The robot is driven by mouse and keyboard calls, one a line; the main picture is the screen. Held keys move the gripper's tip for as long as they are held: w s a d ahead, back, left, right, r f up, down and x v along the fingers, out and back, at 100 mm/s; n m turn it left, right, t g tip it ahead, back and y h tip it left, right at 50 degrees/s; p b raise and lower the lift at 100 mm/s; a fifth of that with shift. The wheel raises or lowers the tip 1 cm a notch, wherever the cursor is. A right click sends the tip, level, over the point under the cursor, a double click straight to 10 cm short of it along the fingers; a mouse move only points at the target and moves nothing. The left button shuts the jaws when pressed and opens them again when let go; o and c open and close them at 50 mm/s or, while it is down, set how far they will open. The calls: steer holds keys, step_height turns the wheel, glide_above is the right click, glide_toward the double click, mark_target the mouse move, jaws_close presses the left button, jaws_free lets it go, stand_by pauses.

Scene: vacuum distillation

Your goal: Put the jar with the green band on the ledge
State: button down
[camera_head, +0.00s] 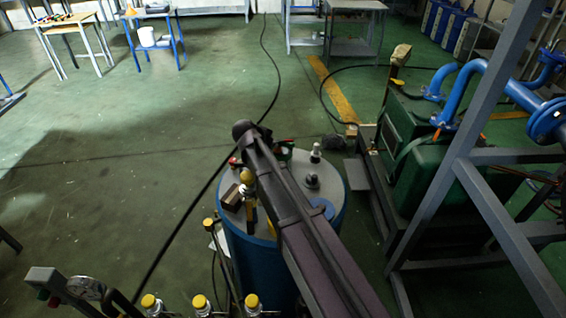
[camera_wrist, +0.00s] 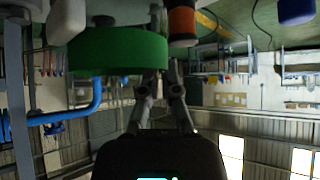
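My gripper (camera_wrist: 161,76) shows in the wrist view as two dark fingers, with a narrow gap between the tips and nothing seen held there. A broad green band (camera_wrist: 118,50), which looks like that of the jar, is close by at the upper left of the fingertips. I cannot tell whether they touch. My arm hides the gripper there. I cannot make out the ledge.
An orange-and-black cylinder (camera_wrist: 182,22) is near the fingertips. A grey frame (camera_head: 470,150) and green machine (camera_head: 415,140) stand right.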

steer(key=shift+r, duration=0.2)
step_height(320, 180, up, 12)
steer(key=p, duration=1.2)
steer(key=s, duration=1.8)
steer(key=shift+f, duration=0.2)
steer(key=shift+d, duration=0.15)
steer(key=d+m+g+h, duration=0.1)
steer(key=d+m, duration=0.1)
steer(key=d, duration=1.5)
steer(key=shift+d+m+g+h, duration=0.3)
steer(key=shift+m, duration=0.1)
